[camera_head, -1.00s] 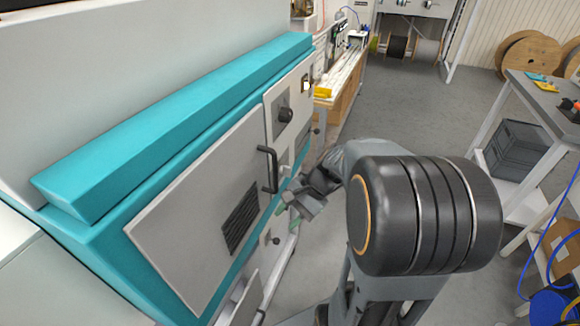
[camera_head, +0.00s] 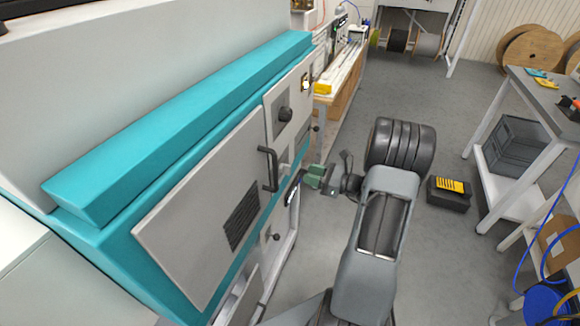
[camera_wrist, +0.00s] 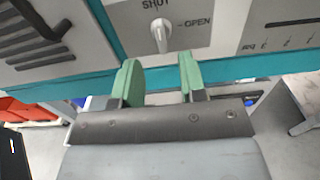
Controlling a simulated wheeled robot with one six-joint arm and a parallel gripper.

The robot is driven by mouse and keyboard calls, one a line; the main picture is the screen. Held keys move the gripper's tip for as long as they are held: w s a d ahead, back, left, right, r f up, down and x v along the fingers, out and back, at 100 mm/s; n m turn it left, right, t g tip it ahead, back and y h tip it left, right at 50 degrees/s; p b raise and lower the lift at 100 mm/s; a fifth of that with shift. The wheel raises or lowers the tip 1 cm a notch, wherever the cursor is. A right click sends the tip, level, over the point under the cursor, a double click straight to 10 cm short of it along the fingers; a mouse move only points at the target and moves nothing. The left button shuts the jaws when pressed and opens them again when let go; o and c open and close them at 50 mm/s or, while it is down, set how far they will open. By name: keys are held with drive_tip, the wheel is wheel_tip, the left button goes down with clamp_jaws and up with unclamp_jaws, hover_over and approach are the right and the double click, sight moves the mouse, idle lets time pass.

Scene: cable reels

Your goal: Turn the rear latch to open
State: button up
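In the wrist view a pale latch lever (camera_wrist: 160,36) sits on a grey plate, standing about upright below the word SHUT. The word OPEN is to its right. My gripper (camera_wrist: 160,66) has its green fingers spread apart, below the lever in the picture, with nothing between them. The lever lies in line with the gap, and the fingers look apart from it. In the head view my gripper (camera_head: 313,177) is close to the right side of the teal and grey machine (camera_head: 180,122). The latch cannot be made out clearly there.
A black box with a yellow label (camera_head: 449,194) is on the floor. A workbench (camera_head: 535,100) stands at the right.

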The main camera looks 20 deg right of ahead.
sight(290, 175)
drive_tip(key=p+x, duration=0.1)
drive_tip(key=x, duration=0.6)
drive_tip(key=shift+w+a, duration=0.25)
drive_tip(key=c, duration=0.6)
